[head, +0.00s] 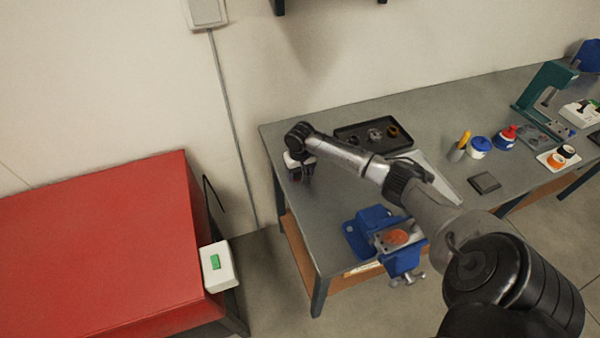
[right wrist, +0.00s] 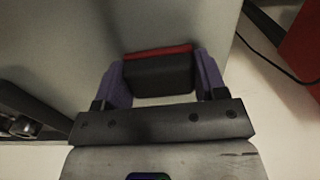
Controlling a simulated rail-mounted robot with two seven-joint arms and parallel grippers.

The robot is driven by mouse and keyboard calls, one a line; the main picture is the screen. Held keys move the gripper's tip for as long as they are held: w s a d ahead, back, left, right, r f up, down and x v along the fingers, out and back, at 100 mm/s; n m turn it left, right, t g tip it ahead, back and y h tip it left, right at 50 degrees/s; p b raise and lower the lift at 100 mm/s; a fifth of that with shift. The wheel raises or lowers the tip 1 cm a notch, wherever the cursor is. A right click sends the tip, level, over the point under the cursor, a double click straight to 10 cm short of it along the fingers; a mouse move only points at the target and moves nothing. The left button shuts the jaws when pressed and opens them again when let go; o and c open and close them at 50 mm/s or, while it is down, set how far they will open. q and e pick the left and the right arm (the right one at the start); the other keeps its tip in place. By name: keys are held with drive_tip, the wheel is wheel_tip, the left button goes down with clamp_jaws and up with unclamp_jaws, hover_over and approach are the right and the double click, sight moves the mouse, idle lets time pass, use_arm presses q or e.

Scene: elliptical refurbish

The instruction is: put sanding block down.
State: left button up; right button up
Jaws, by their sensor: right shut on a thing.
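The sanding block (right wrist: 158,74) is a dark block with a red layer along its far edge. In the right wrist view it sits between the two purple fingers of my right gripper (right wrist: 159,80), which is shut on it. In the head view my right gripper (head: 299,174) is over the left end of the grey workbench (head: 335,225), pointing down. The block itself is too small and dark there to tell clearly. I cannot tell whether it touches the bench top. My left gripper is out of view.
A black tray (head: 350,137) with small parts lies behind my right arm. A blue vise (head: 375,225) stands at the bench's front edge. A dark flat pad (head: 484,182), jars and a green press (head: 545,88) are farther right. A red cabinet (head: 90,240) stands left, across a gap.

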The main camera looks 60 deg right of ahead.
idle(0.3)
drive_tip(key=o, duration=0.9)
drive_tip(key=shift+f, duration=0.1)
wheel_tip(320, 180, up, 12)
drive_tip(key=p, duration=0.1)
drive_tip(key=shift+r+p, duration=0.2)
drive_tip(key=shift+p, duration=0.15)
idle(0.3)
